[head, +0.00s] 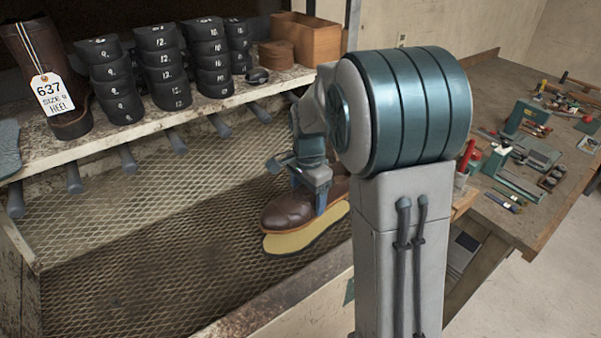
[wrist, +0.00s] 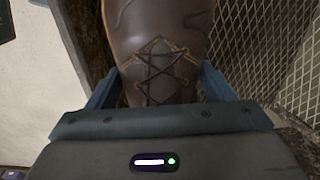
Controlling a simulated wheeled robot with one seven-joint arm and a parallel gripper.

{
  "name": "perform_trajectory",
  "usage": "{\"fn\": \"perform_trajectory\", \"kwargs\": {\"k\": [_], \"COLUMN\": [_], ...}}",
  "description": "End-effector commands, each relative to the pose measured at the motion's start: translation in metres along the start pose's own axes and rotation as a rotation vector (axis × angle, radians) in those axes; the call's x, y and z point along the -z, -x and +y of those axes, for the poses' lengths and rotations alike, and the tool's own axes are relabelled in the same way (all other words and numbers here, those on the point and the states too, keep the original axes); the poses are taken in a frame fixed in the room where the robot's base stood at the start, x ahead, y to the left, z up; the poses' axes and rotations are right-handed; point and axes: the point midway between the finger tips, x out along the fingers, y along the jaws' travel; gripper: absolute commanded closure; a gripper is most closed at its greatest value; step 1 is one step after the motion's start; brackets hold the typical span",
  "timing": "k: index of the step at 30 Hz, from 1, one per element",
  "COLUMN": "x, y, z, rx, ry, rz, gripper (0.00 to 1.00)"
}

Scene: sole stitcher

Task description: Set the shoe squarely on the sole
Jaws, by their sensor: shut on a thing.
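The brown leather shoe (head: 287,211) is in the middle of the head view, its toe toward the lower left. My gripper (head: 318,190) is shut on the shoe from above. The wrist view shows a finger on each side of the shoe's laced front (wrist: 160,65). The tan sole (head: 305,238) lies under the shoe, above or on the metal mesh; its edge shows past the shoe along the toe and near side. I cannot tell whether shoe and sole touch. The heel end is hidden behind my arm.
A shelf (head: 140,138) above the mesh tray (head: 150,235) holds stacked black numbered heels (head: 160,65), a brown boot (head: 45,65) with a tag and a wooden box (head: 305,38). A workbench (head: 505,215) with tools stands at right. The mesh left of the shoe is clear.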

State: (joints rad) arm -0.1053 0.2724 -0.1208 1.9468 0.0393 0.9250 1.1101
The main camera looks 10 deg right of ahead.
Motion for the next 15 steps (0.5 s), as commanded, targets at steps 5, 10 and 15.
{"fn": "perform_trajectory", "kwargs": {"k": [5, 10, 15], "x": [0.0, 0.002, 0.003], "y": [-0.002, -0.011, -0.026], "z": [0.0, 0.001, 0.001], "rx": [0.001, 0.0, 0.0], "ry": [0.0, -0.005, -0.007], "rz": [0.0, 0.0, 0.0], "gripper": [0.56, 0.56, 0.56]}}
